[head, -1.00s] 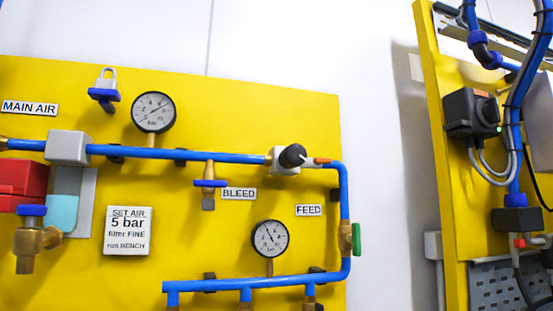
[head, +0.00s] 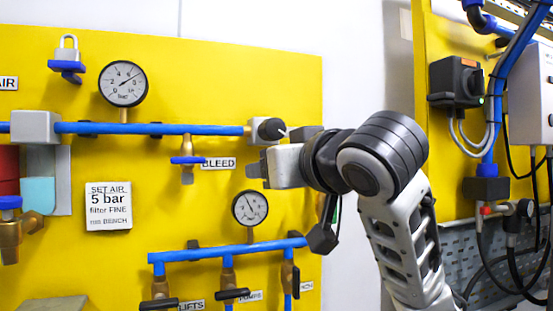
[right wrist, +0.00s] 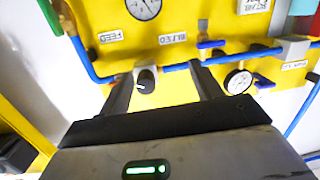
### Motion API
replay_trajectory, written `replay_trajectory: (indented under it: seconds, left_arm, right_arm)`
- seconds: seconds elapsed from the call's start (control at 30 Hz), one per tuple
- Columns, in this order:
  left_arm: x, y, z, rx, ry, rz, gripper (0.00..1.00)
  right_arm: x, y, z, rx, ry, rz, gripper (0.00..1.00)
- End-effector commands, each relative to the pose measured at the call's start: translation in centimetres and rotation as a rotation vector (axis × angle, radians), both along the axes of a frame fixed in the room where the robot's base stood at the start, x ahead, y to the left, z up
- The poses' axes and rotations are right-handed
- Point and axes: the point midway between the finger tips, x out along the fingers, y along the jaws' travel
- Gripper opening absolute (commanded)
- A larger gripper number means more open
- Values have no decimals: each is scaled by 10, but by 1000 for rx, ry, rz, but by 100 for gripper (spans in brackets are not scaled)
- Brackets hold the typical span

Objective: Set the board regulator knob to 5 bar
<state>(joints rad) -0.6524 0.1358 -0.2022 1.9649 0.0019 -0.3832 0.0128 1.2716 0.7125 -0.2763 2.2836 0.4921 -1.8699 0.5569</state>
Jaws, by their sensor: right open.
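The regulator knob (head: 271,129) is black with a white pointer mark, on a grey body at the right end of the upper blue pipe. In the right wrist view, which is upside down, the knob (right wrist: 146,78) lies between my open fingers, nearer the left one; I cannot tell whether they touch it. My right gripper (head: 256,168) comes in from the right, just below the knob. The feed gauge (head: 250,208) hangs below; its needle points to the upper left. The set card (head: 108,206) reads 5 bar. My left gripper is not in view.
The main gauge (head: 123,83) and a blue padlocked valve (head: 67,67) are at upper left. The blue bleed valve (head: 187,160) is left of my gripper. My right arm hides the FEED label and most of the green handle. A second yellow board (head: 440,150) stands at right.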

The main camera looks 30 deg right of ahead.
Motion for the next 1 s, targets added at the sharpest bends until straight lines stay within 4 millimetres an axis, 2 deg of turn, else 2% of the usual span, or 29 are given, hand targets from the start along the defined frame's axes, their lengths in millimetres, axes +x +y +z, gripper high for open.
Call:
replay_trajectory:
  seconds: [0.03,0.1,0.2,0.33,0.57,0.93,1.0]
  left_arm:
    - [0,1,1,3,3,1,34]
    - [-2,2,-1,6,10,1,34]
    - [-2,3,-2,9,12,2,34]
    - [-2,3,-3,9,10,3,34]
    - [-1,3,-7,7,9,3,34]
    - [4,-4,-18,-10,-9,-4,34]
    - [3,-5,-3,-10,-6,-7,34]
  right_arm:
    - [-15,-8,25,9,-42,-30,64]
    - [-31,-15,45,24,-74,-58,64]
    - [-45,-22,61,40,-103,-83,64]
    - [-49,-24,67,48,-116,-89,64]
    - [-36,-24,68,48,-126,-79,64]
    - [4,-34,60,53,-107,-84,64]
    - [21,-41,67,48,-104,-94,64]
